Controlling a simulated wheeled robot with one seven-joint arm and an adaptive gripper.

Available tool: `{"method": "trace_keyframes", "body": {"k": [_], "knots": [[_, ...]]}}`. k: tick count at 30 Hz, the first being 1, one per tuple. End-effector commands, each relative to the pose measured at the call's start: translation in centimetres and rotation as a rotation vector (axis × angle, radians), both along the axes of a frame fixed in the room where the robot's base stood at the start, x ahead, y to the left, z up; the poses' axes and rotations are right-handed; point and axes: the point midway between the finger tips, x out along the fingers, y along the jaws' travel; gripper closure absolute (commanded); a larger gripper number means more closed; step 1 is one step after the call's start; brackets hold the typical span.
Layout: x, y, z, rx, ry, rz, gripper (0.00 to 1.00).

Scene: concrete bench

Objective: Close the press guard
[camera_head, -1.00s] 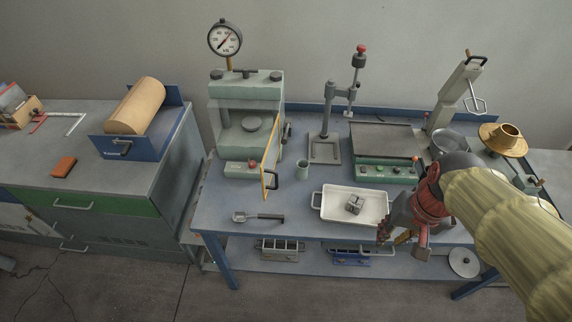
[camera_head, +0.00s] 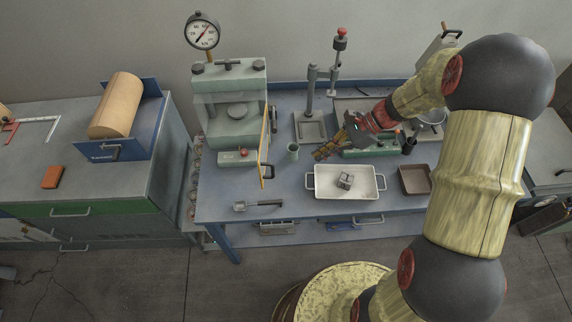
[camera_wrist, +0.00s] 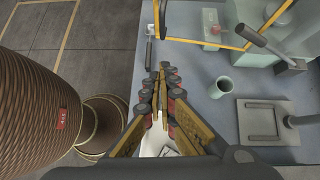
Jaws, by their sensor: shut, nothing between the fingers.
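The press (camera_head: 231,105) is a pale green machine at the left of the bench. Its guard (camera_head: 264,143), a yellow-framed panel, stands out from the press's right side toward the bench front, seen nearly edge-on, so it is open. A dark handle (camera_head: 269,171) is at its lower front. In the wrist view the guard's yellow frame (camera_wrist: 205,43) crosses the top. My gripper (camera_head: 321,153) is shut and empty, above the bench to the right of the guard and apart from it. In the wrist view its fingertips (camera_wrist: 164,72) point toward the guard side.
A small green cup (camera_head: 293,151) stands between guard and gripper. A white tray (camera_head: 317,191) with a grey block (camera_head: 344,181) lies below. A stand (camera_head: 310,127) rises behind. A scoop (camera_head: 257,204) lies at the front edge.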

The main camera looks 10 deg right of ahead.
Motion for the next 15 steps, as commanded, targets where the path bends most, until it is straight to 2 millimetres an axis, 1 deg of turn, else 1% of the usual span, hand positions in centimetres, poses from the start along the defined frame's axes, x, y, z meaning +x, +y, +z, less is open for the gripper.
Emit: {"method": "trace_keyframes", "body": {"k": [5,15], "knots": [[-0.1,0.9,-0.9,-0.001,0.011,-0.008,1.00],[-0.4,5.4,-5.5,-0.003,0.011,-0.004,1.00]]}}
